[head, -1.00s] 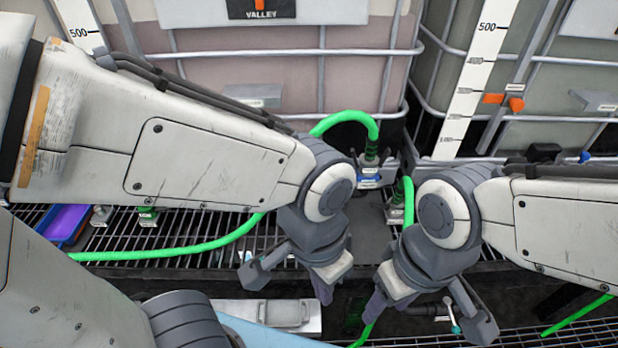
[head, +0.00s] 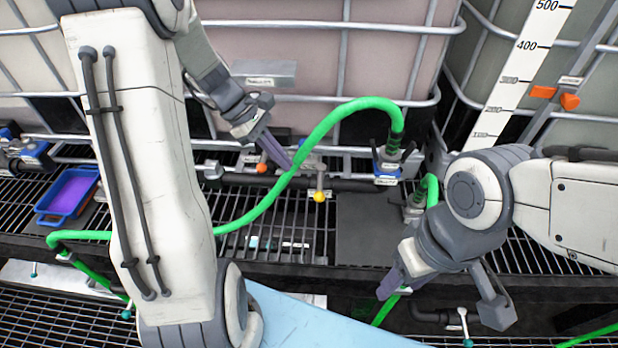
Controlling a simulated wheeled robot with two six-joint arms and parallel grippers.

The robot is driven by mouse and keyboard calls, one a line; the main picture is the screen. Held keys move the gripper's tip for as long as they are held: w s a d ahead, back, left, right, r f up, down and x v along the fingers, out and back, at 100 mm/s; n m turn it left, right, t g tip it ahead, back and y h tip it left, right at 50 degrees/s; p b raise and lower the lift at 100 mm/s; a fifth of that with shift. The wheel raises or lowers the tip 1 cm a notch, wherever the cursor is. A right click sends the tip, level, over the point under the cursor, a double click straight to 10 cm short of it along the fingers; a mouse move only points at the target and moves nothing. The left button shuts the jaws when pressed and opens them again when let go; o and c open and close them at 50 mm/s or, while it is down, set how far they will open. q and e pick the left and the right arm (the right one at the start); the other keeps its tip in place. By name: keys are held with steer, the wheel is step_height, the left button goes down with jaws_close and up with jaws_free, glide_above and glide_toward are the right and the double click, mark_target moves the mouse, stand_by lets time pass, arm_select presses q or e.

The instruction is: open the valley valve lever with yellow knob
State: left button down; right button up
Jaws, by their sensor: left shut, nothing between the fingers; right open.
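The yellow knob (head: 320,196) sits at the lower end of a short lever (head: 319,181) that hangs downward from a pipe fitting in front of the pinkish tote (head: 310,60). My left gripper (head: 285,160) is shut and empty, just up and left of the yellow knob, with its fingers pointing down and right. It looks apart from the lever, though a green hose crosses close to the fingertips. My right gripper (head: 440,298) is open and empty at the lower right, well away from the yellow knob.
An orange knob (head: 262,168) is close to the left fingers. The green hose (head: 325,130) arches over the pipework to a blue-collared fitting (head: 388,175). A purple-lined blue tray (head: 68,194) lies on the grating at left. A teal-tipped lever (head: 465,325) is below right.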

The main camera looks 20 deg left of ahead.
mark_target(320, 182)
arm_select(q)
steer(key=w+a+f+n+t, duration=0.1)
steer(key=a+f+n+t, duration=0.1)
steer(key=a+n, duration=0.3)
steer(key=w+d+f+m+p, duration=0.1)
steer(key=w+d+f+p, duration=0.1)
steer(key=d+f, duration=0.6)
steer(key=shift+w+d, duration=0.4)
steer(key=shift+d, duration=0.15)
